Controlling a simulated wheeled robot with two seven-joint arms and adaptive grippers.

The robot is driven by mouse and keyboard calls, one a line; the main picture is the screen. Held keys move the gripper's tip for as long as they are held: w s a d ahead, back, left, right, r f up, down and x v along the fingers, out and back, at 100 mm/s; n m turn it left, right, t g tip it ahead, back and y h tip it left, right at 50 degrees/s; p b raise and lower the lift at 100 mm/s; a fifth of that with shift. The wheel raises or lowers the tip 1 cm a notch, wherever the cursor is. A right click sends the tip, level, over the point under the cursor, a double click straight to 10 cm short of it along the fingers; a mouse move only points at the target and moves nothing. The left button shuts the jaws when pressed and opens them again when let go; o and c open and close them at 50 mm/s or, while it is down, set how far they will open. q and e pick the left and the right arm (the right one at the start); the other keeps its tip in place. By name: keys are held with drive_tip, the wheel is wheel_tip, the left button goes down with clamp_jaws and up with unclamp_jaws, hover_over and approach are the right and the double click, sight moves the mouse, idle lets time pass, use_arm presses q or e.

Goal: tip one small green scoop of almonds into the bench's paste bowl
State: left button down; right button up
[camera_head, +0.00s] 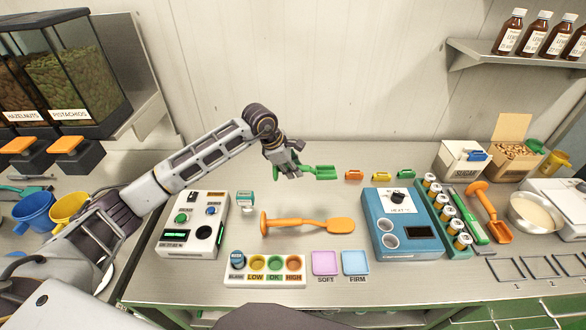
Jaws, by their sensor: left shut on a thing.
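My left gripper (289,168) is shut on a green scoop (320,173), held near the back of the bench with its head pointing right. I cannot tell whether the scoop holds anything. A smaller green piece (406,174) stands farther right, in line with an orange and a yellow one. An open cardboard box of brown nuts (515,150), perhaps the almonds, stands at the back right. A metal bowl of pale paste (535,213) sits at the right of the bench. My right gripper is not in view.
An orange scoop (489,212) lies left of the bowl. A sugar box (463,160) stands behind. An orange spatula (308,224) lies mid-bench. A bottle shelf (520,55) overhangs the right.

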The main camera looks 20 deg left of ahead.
use_arm(q)
drive_tip(key=shift+r+p, duration=0.35)
drive_tip(key=shift+r, duration=0.65)
drive_tip(key=shift+r+p, duration=0.55)
drive_tip(key=shift+r, duration=0.95)
drive_tip(key=shift+f, duration=0.1)
